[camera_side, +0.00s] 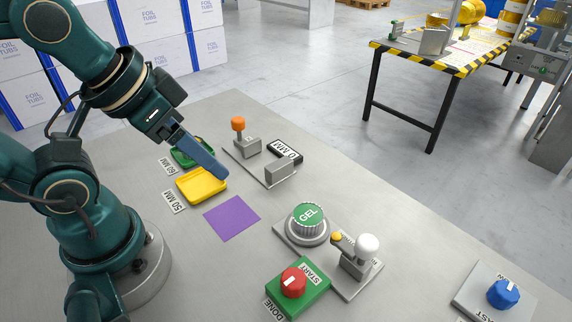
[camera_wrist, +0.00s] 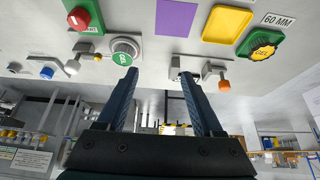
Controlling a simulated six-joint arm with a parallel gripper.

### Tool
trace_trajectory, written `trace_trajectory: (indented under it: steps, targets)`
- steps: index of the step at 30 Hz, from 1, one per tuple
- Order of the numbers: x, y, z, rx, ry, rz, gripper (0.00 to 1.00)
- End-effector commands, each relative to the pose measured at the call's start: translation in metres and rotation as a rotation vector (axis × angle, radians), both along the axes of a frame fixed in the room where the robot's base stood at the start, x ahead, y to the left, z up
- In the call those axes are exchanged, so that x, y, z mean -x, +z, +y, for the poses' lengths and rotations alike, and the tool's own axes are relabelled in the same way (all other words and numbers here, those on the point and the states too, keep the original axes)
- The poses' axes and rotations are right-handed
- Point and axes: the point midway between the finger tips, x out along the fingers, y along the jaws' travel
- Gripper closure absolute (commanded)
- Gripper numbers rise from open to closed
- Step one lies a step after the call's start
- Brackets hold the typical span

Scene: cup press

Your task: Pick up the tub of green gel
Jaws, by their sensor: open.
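The tub of green gel (camera_side: 308,218) has a round green top marked GEL and a ribbed pale side. It stands upright in a grey holder right of the purple square. In the wrist view the tub (camera_wrist: 124,53) shows beyond the tip of the left finger. My gripper (camera_side: 222,175) is left of the tub and above it, over the green and yellow trays. In the wrist view my gripper (camera_wrist: 160,73) has its two fingers wide apart with nothing between them. The two are apart.
The yellow tray (camera_side: 203,188) is empty. The green tray (camera_wrist: 245,42) holds a yellow-topped piece. A white-knobbed lever (camera_side: 367,244) stands close to the tub's right. Near it are a red knob (camera_side: 293,282), an orange-knobbed gauge (camera_side: 239,125) and a blue knob (camera_side: 503,293). The purple square (camera_side: 232,218) is bare.

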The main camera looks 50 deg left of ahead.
Motion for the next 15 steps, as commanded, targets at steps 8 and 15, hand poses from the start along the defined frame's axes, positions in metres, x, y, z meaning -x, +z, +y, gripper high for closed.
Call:
trace_trajectory:
  steps: [8, 15]
  targets:
    - [0.0000, 0.0000, 0.0000, 0.000, 0.000, 0.000, 0.01]
    - [-0.0049, 0.0068, 0.0002, 0.007, 0.015, -0.025, 0.01]
